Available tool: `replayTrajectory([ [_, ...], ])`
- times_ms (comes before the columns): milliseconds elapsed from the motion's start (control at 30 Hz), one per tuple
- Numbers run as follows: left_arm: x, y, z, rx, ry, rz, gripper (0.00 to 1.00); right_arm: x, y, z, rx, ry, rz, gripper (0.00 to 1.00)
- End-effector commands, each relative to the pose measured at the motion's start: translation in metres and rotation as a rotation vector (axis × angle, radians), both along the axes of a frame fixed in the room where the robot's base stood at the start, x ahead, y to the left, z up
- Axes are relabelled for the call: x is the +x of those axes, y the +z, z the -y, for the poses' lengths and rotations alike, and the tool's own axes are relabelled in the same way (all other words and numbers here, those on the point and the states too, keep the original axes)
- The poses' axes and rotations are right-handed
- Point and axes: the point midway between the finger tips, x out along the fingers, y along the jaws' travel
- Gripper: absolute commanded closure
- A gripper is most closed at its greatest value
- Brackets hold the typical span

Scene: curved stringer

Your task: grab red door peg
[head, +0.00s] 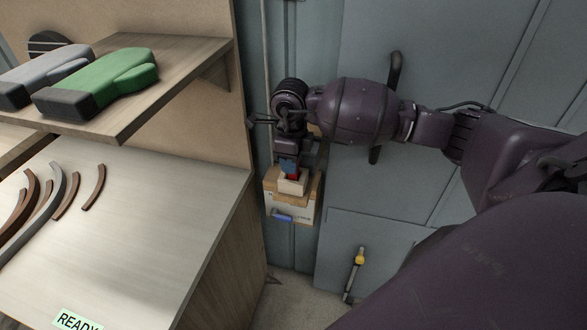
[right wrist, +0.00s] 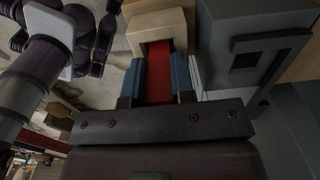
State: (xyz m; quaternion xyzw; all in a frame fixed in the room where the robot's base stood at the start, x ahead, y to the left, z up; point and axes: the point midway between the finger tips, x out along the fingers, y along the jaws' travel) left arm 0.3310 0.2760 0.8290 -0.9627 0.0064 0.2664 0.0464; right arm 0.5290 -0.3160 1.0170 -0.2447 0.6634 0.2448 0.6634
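The red door peg (right wrist: 160,72) stands in the opening of a pale beige block in the right wrist view. In the head view only a small red part of it (head: 292,175) shows, just under my right gripper (head: 289,164). The blue fingers of my right gripper (right wrist: 161,78) lie on either side of the peg in the right wrist view. The peg's far end is hidden in the block. My left gripper is not clearly seen.
The beige block (head: 292,186) sits on a wooden-topped box (head: 300,208) against the grey-blue wall. A dark handle (head: 394,75) is behind my right arm. A shelf (head: 190,70) with green mitts (head: 100,85) and a worktable (head: 150,215) with curved strips stand left.

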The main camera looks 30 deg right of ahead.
Motion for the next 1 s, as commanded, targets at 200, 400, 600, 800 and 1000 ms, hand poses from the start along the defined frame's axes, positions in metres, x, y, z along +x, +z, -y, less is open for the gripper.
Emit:
replayTrajectory([
  [200, -0.003, -0.002, -0.001, 0.000, 0.002, -0.006, 1.00, 0.000, 0.000, 0.000, 0.000, 0.000, 0.000, 1.00],
  [400, -0.007, -0.004, -0.001, 0.000, 0.004, -0.013, 1.00, 0.000, 0.005, 0.000, -0.001, 0.000, 0.001, 1.00],
  [600, -0.007, -0.006, -0.001, 0.001, 0.003, -0.014, 1.00, 0.001, 0.033, 0.000, -0.002, 0.002, 0.004, 1.00],
  [800, -0.005, -0.009, -0.001, 0.000, 0.002, -0.013, 1.00, 0.001, 0.083, 0.001, -0.003, 0.001, 0.006, 1.00],
  [1000, -0.003, -0.012, 0.000, 0.000, 0.001, -0.011, 1.00, 0.001, 0.134, 0.000, -0.002, 0.001, 0.006, 1.00],
])
